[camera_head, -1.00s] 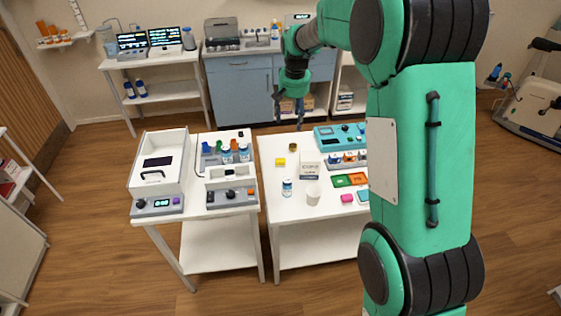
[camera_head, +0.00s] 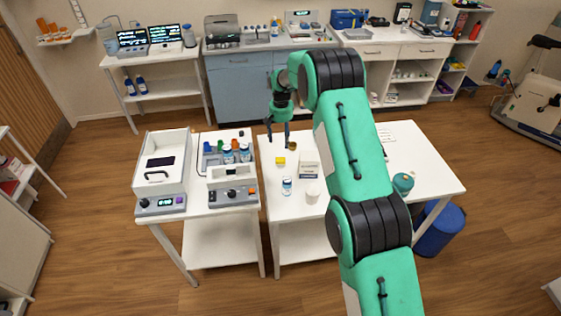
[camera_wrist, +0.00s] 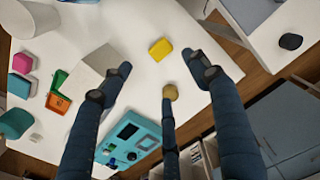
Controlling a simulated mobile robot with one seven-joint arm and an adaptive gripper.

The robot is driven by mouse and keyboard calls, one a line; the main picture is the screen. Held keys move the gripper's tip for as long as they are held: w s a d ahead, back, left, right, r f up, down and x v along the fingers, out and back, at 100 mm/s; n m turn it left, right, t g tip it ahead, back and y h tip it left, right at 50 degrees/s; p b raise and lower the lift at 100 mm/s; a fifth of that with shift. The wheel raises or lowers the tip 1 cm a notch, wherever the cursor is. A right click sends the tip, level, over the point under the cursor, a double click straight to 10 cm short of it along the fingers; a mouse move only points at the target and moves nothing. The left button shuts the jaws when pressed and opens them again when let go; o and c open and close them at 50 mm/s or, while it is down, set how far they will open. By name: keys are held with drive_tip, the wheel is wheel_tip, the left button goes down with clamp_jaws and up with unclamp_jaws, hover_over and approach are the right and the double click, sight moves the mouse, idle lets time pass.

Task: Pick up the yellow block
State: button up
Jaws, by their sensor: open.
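The yellow block (camera_head: 280,161) is small and lies flat on the white table (camera_head: 275,193), near its left edge in the head view. In the wrist view the yellow block (camera_wrist: 160,49) lies ahead of my fingers, between the two outer ones. My gripper (camera_head: 277,133) hangs above the table's back left part, a little behind and above the block. Its fingers are spread wide, apart from the block, with nothing between them. In the wrist view my gripper (camera_wrist: 165,82) shows several dark fingers.
A small brown round jar (camera_head: 292,146) stands close to the block. A second table (camera_head: 250,209) with equipment stands to the left. My arm hides the table's middle.

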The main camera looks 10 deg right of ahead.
sight(280, 159)
drive_tip(key=shift+f, duration=0.2)
drive_tip(key=shift+f, duration=4.25)
drive_tip(key=shift+a+f+b, duration=0.15)
drive_tip(key=shift+f+b, duration=0.25)
drive_tip(key=shift+f, duration=2.2)
drive_tip(key=c, duration=1.3)
